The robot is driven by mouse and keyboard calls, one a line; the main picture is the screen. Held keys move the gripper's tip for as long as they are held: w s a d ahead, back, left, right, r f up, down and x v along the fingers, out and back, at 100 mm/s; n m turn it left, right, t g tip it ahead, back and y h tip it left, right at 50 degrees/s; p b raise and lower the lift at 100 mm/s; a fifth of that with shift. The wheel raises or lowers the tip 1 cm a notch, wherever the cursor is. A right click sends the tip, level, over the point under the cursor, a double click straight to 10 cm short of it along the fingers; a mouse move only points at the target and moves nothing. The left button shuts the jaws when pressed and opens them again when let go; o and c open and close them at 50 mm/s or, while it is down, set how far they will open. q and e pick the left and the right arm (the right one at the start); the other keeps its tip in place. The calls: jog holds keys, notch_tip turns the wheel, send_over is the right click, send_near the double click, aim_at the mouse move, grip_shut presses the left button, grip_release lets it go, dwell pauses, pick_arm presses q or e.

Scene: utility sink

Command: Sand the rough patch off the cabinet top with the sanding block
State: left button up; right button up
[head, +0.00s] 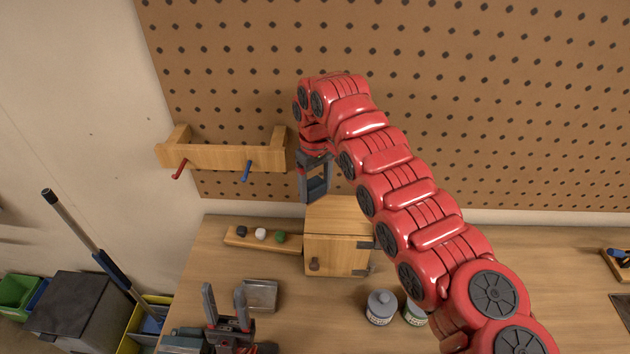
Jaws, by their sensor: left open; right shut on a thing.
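The small wooden cabinet (337,256) stands on the bench against the pegboard, its door with a round knob facing me. Its top (338,216) shows partly; my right arm covers its right side. I cannot make out a rough patch on it. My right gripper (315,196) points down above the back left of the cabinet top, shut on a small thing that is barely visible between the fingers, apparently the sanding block. I see no sanding block elsewhere. Contact with the top cannot be told. My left gripper (225,292) is open and empty, low at the front left.
A grey metal tray (261,296) lies beside my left gripper. A wooden strip with knobs (236,238) is left of the cabinet. A wooden rack (225,156) hangs on the pegboard.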

jog(key=shift+r, duration=1.2)
jog(key=shift+f, duration=0.1)
